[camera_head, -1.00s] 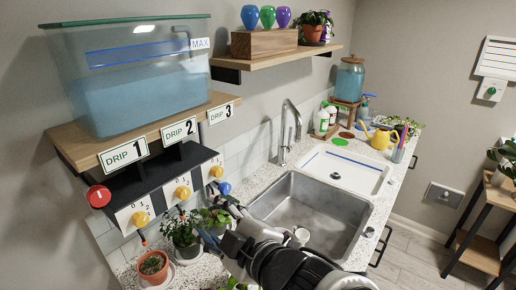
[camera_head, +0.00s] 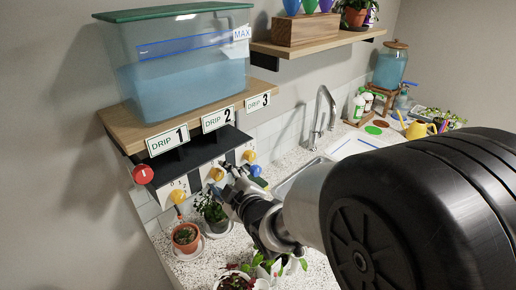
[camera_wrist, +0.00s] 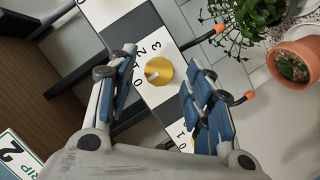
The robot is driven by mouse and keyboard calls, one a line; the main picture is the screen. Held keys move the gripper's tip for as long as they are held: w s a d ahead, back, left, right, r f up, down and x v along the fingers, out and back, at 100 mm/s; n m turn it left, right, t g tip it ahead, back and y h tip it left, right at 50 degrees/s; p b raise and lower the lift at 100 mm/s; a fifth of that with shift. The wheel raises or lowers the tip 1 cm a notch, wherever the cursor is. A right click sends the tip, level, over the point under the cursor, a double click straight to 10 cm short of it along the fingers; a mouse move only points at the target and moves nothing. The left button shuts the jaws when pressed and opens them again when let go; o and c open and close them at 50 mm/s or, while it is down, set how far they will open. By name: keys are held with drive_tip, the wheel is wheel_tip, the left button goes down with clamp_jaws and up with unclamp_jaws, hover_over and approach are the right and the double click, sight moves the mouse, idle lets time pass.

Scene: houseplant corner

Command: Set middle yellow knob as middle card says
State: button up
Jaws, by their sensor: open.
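The middle yellow knob (camera_head: 216,174) sits on a white numbered dial plate under the DRIP 2 sign (camera_head: 217,119). In the wrist view this knob (camera_wrist: 160,71) lies between my open fingers, apart from both. A pale mark on it faces left, toward the plate's number side; I cannot tell the exact number. The 0, 2 and 3 show around it. My gripper (camera_head: 232,180) is at the dial row, just right of the middle knob; it also shows in the wrist view (camera_wrist: 165,88). No separate setting card is legible.
The left yellow knob (camera_head: 178,196) and right yellow knob (camera_head: 249,156) flank the middle one. A red knob (camera_head: 143,174) is at the row's left end. A terracotta pot (camera_head: 186,237) and a leafy plant (camera_head: 211,209) stand close below. A water tank (camera_head: 185,70) stands above.

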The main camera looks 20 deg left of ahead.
drive_tip(key=shift+w+a+f, duration=0.15)
drive_tip(key=shift+w+a, duration=0.25)
drive_tip(key=shift+a, duration=0.1)
drive_tip(key=shift+c, duration=0.3)
drive_tip(key=c, duration=1)
